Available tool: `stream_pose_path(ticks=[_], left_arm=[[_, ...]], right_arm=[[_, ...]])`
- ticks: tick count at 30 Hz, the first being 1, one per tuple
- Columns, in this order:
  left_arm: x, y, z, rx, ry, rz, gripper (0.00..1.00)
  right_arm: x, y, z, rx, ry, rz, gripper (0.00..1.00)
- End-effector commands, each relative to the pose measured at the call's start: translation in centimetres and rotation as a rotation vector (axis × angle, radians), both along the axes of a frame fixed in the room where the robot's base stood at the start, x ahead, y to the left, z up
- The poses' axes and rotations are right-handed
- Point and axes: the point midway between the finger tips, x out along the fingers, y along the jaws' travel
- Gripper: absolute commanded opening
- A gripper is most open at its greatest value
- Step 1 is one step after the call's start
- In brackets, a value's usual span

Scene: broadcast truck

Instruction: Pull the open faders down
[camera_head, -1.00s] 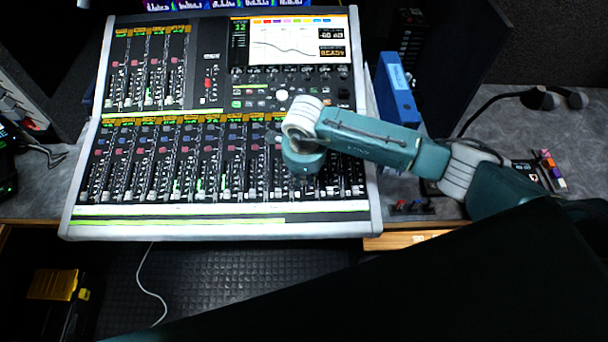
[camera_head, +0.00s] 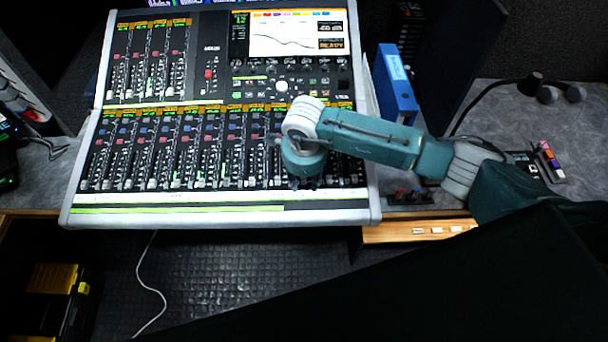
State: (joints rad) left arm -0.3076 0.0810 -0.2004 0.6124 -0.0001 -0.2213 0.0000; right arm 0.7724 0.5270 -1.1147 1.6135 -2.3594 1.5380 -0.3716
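The mixing console (camera_head: 90,217) stands on the desk, with a long lower bank of faders (camera_head: 170,150) and a shorter upper left bank (camera_head: 146,62). Most visible lower fader caps sit near the bottom of their slots; small details are too fine to tell. My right arm comes in from the right. Its wrist is over the right part of the lower bank, and the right gripper (camera_head: 305,184) points down at the fader strips there. The wrist hides several strips. Its fingers are small and dark, so their opening is unclear. My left gripper is out of view.
A blue binder (camera_head: 396,85) stands right of the console. A gooseneck microphone (camera_head: 530,85), a small block of coloured items (camera_head: 547,162) and small dark-and-red parts (camera_head: 408,196) are on the desk at right. A yellow-and-black case (camera_head: 55,280) is on the floor at left.

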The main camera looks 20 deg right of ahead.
Motion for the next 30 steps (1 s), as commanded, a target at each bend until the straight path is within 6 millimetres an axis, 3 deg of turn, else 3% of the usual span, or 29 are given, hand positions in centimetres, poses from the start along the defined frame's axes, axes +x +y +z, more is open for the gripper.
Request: stream_pose_path(ticks=[1,5,11,24,30], left_arm=[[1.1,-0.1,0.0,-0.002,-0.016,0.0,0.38],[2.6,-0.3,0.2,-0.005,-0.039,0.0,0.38],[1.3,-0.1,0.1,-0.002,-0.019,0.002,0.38],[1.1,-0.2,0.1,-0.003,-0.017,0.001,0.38],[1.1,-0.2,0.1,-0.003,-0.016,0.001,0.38]], right_arm=[[0.0,0.0,0.0,0.0,-0.001,-0.001,0.38],[0.2,-0.1,0.1,0.0,-0.005,-0.002,0.38],[0.4,-0.1,0.8,0.001,-0.011,-0.003,0.38],[-0.9,0.3,9.2,0.0,-0.011,-0.002,0.38],[-1.4,0.4,11.6,0.0,-0.007,-0.002,0.38]])
